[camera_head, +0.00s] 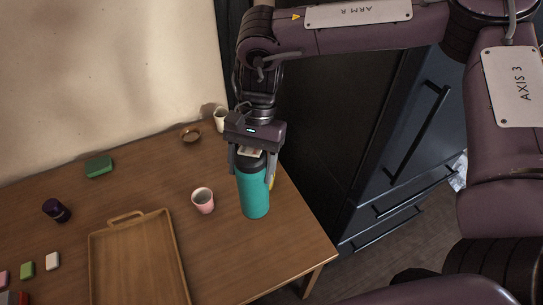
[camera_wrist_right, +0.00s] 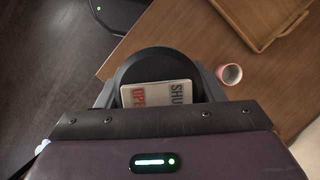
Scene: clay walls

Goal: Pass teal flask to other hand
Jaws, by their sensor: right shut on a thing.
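The teal flask (camera_head: 254,193) has a dark lid and hangs upright in my right gripper (camera_head: 253,167) in the head view, near the table's right end. The gripper's two fingers close on it from both sides near the lid. In the right wrist view the flask's dark lid (camera_wrist_right: 157,62) shows from above, with a white label between the fingers. I cannot tell whether the flask's base touches the table. My left gripper is not in view.
A wooden table (camera_head: 230,258) holds a wooden tray (camera_head: 180,262), a pink cup (camera_head: 203,200), a white cup (camera_head: 220,119), a brown bowl (camera_head: 191,135), a green box (camera_head: 99,167) and a dark purple item (camera_head: 56,210). Dark cabinets (camera_head: 395,150) stand at the right.

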